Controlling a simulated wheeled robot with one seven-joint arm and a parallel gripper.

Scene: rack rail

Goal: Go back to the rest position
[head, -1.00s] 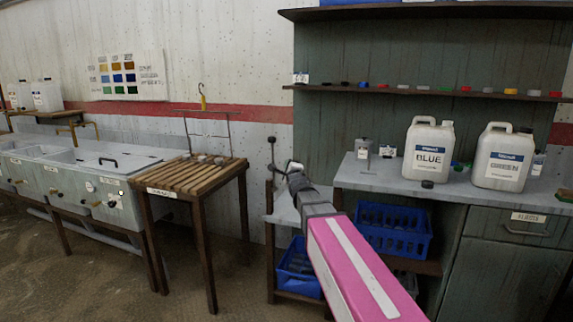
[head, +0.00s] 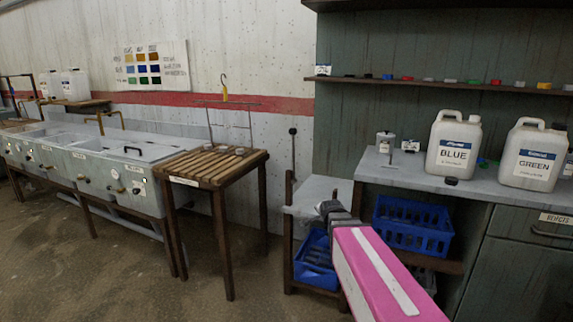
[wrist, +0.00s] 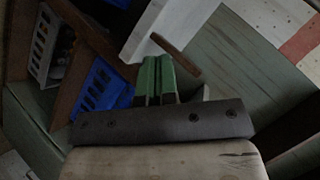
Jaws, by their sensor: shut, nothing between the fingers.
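My gripper (wrist: 157,78) shows in the wrist view as two green fingers lying side by side, shut with nothing between them. In the head view my pink and white arm reaches up from the bottom edge, and its dark end (head: 334,210) is in front of the small grey shelf left of the counter. The fingers cannot be made out in the head view. Nothing hangs from the arm.
The grey counter (head: 400,178) with the BLUE jug (head: 453,147) and GREEN jug (head: 533,156) is on the right. Blue crates (head: 413,224) sit below. A slatted wooden table (head: 212,167) and sinks (head: 95,160) stand left, with open floor in front.

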